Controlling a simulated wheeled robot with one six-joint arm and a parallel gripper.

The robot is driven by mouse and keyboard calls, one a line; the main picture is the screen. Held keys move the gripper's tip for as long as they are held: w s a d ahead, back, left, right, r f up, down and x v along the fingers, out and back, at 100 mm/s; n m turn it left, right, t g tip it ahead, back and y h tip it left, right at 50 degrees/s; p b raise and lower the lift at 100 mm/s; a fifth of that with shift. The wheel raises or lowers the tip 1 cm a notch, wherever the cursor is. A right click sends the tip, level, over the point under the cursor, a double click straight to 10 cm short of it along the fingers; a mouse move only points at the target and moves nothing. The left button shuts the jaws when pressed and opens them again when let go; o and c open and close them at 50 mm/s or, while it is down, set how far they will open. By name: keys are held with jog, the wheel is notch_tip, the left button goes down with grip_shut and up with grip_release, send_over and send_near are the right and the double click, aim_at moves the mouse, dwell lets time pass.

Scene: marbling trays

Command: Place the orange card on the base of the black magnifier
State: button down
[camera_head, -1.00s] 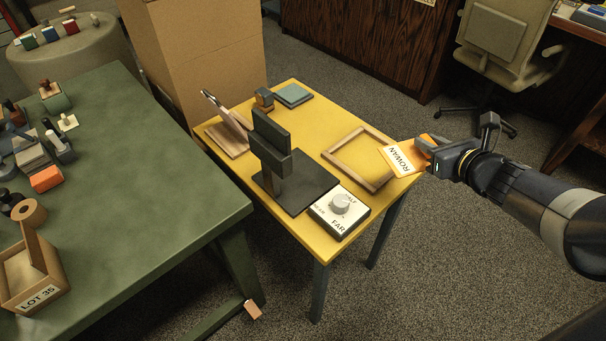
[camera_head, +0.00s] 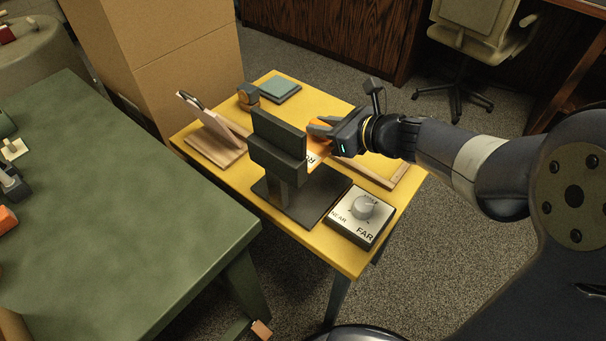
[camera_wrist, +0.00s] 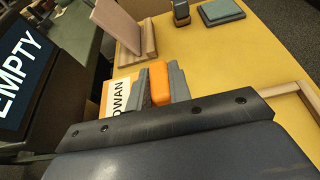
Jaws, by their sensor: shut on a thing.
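The black magnifier (camera_head: 278,147) stands upright on the yellow table, with its flat black base (camera_head: 325,196) under it. Its screen (camera_wrist: 22,68) reads "EMPTY" in the wrist view. My gripper (camera_head: 320,129) is shut on the orange card (camera_head: 313,156), just right of the magnifier's head and above the back part of the base. The card is orange and white with "ROWAN" on it, and it also shows in the wrist view (camera_wrist: 117,98). In the head view the magnifier's head hides part of the card.
A dial box (camera_head: 350,226) marked NEAR and FAR sits in front of the base. A wooden stand (camera_head: 217,147), a small block (camera_head: 248,97) and a teal pad (camera_head: 280,90) lie at the back. A green table (camera_head: 110,220) is at left.

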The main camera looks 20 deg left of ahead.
aim_at(320, 168)
notch_tip(320, 168, down, 10)
jog(key=b, duration=0.3)
jog(key=shift+r, duration=0.25)
jog(key=shift+f, duration=0.15)
jog(key=c, duration=1.3)
grip_release()
jog(key=shift+r, duration=0.2)
jog(key=p+v, duration=0.2)
jog(key=v, duration=1)
